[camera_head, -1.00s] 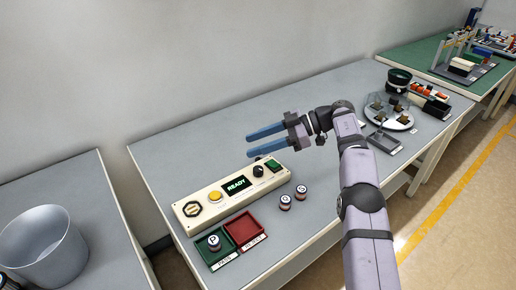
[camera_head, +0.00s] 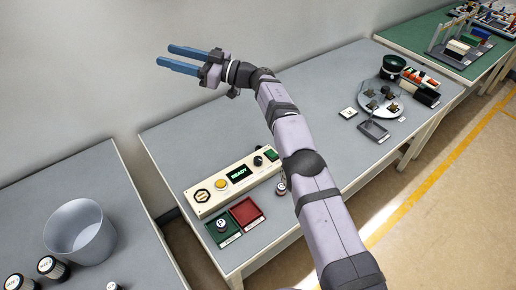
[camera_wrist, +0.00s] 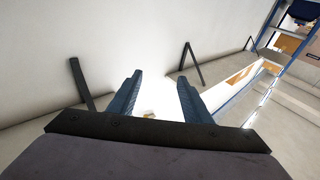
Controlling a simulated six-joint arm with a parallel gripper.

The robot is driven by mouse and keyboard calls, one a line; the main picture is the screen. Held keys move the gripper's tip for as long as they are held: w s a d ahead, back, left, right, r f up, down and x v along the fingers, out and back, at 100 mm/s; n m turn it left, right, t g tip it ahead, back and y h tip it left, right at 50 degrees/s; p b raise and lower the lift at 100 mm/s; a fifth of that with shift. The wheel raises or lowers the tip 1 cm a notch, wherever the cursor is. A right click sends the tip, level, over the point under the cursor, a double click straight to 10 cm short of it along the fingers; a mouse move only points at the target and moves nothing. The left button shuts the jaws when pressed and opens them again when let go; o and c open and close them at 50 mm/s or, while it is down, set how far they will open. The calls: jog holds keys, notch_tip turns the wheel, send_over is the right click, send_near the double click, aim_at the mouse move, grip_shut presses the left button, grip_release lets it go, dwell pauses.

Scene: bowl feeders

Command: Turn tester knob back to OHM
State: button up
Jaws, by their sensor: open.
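The cream tester box (camera_head: 214,200) lies on the grey table, with a lit green READY display (camera_head: 239,174), a yellow button (camera_head: 221,184) and a green switch (camera_head: 271,154). A small black knob (camera_head: 258,161) sits between the display and the green switch; its pointer direction is too small to read. My gripper (camera_head: 183,59) is open and empty, raised well above and behind the tester, its blue fingers pointing left. In the wrist view my open fingers (camera_wrist: 158,92) face the pale wall, and the tester is out of that view.
A green tray (camera_head: 232,239) holding a round part and a red tray (camera_head: 259,220) lie in front of the tester. My forearm partly covers a part near the tester. A metal bin (camera_head: 105,245) stands on the left table. A round white plate (camera_head: 365,105) with parts is at right.

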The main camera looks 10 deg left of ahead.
jog(key=w+d+r+m+t+h, duration=0.1)
jog(key=w+d+r+m+t, duration=0.15)
jog(key=w+m+t, duration=0.5)
jog(key=w+d+f+m+t+h, duration=0.7)
jog(key=w+d+f+m+h, duration=0.2)
jog(key=w+d+m+h, duration=0.4)
jog(key=s+d+f+g+h, duration=0.2)
jog(key=s+f+g, duration=0.1)
jog(key=f, duration=0.4)
jog(key=s+d+f+g+h, duration=0.2)
jog(key=f+g, duration=0.2)
jog(key=f, duration=0.3)
jog(key=s+d+f+g, duration=0.1)
jog(key=s+f+g, duration=0.1)
jog(key=s, duration=0.3)
jog(key=s+d+f+n+g+h, duration=0.1)
jog(key=s+f+g, duration=0.2)
jog(key=s, duration=0.3)
jog(key=s+d+f+n+g+h, duration=0.1)
jog(key=s+f+g, duration=0.1)
jog(key=s, duration=0.4)
jog(key=shift+s+d+f+g, duration=0.1)
jog(key=shift+d+f+g, duration=0.2)
jog(key=shift+g, duration=0.35)
jog(key=shift+s+d+n, duration=0.15)
jog(key=shift+s+n, duration=0.1)
jog(key=shift+n, duration=0.1)
